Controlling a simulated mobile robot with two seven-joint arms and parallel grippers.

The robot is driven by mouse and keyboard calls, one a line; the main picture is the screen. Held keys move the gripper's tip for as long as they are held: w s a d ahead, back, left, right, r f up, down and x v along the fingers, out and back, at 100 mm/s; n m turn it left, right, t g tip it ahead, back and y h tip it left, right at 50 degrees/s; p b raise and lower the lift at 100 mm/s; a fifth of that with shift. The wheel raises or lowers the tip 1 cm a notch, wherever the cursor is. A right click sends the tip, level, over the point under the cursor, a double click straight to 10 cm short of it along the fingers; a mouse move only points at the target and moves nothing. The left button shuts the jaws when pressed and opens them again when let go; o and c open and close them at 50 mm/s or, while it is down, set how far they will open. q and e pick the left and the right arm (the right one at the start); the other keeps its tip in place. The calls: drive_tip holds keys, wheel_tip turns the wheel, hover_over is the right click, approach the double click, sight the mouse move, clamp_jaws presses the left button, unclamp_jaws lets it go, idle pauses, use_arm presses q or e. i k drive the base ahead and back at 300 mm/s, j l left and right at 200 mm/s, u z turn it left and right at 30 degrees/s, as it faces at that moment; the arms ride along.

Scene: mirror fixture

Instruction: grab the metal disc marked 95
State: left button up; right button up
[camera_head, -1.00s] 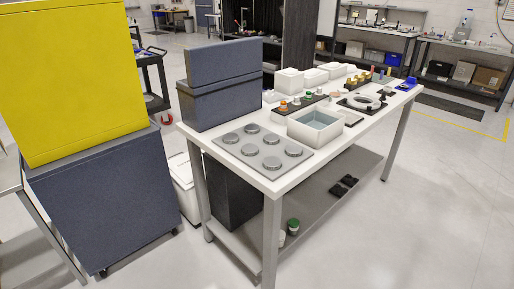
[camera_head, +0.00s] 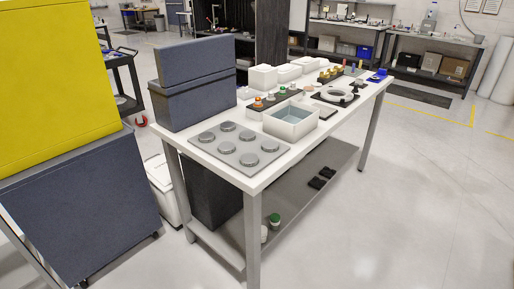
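A grey plate (camera_head: 215,150) lies on the near left part of the white table. It holds several round metal discs in two rows, such as a near disc (camera_head: 249,159), a right disc (camera_head: 270,146) and a left disc (camera_head: 206,137). Any marks on the discs are too small to read, so I cannot tell which is 95. Neither of my grippers is in view.
The white table (camera_head: 300,146) also bears a dark blue box (camera_head: 195,103), a white open bin (camera_head: 313,126) and several small parts behind. A yellow-topped cabinet (camera_head: 55,85) stands at the left. The floor (camera_head: 410,190) to the right is clear.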

sight(207, 137)
drive_tip(key=i+j, duration=0.2)
drive_tip(key=j, duration=0.15)
drive_tip(key=i+j+z, duration=0.1)
drive_tip(key=i+j, duration=0.35)
drive_tip(key=j, duration=0.25)
drive_tip(key=i+j+z, duration=0.15)
drive_tip(key=j, duration=0.2)
drive_tip(key=i+j, duration=0.25)
drive_tip(key=j+z, duration=0.05)
drive_tip(key=j, duration=0.05)
